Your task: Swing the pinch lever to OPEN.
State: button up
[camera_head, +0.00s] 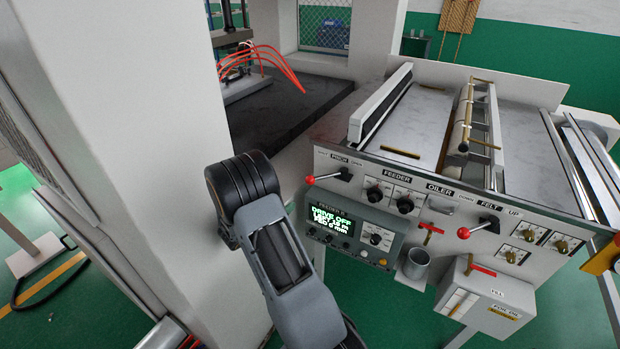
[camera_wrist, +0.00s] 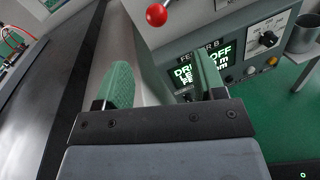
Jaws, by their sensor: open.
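The pinch lever is a rod with a red ball knob (camera_head: 310,180) on the upper left of the machine's front panel. It points left, toward the SHUT side of its label; OPEN is printed at the right. In the wrist view the red knob (camera_wrist: 157,14) shows at the top, beyond the fingertips. My gripper (camera_wrist: 163,82) is open, with its two green-padded fingers apart and nothing between them. The knob appears clear of both fingers. In the head view my wrist stands left of the panel, and the fingers cannot be made out.
A display unit (camera_head: 335,222) reading DRIVE OFF sits below the lever. A second red-knobbed lever (camera_head: 463,232), marked FELT, is further right. A grey cup (camera_head: 416,263) and an oil box (camera_head: 486,296) project from the front. A white column (camera_head: 150,130) stands close at left.

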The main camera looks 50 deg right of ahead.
aim_at(307, 182)
jog(key=shift+n, duration=0.3)
jog(key=d+p, duration=0.1)
jog(key=d, duration=0.3)
jog(key=d+p, duration=0.1)
jog(key=d, duration=0.4)
jog(key=w+d+p, duration=0.1)
jog(key=d+p, duration=0.1)
jog(key=d, duration=0.2)
jog(key=shift+d+f, duration=0.15)
jog(key=shift+d, duration=0.25)
grip_shut()
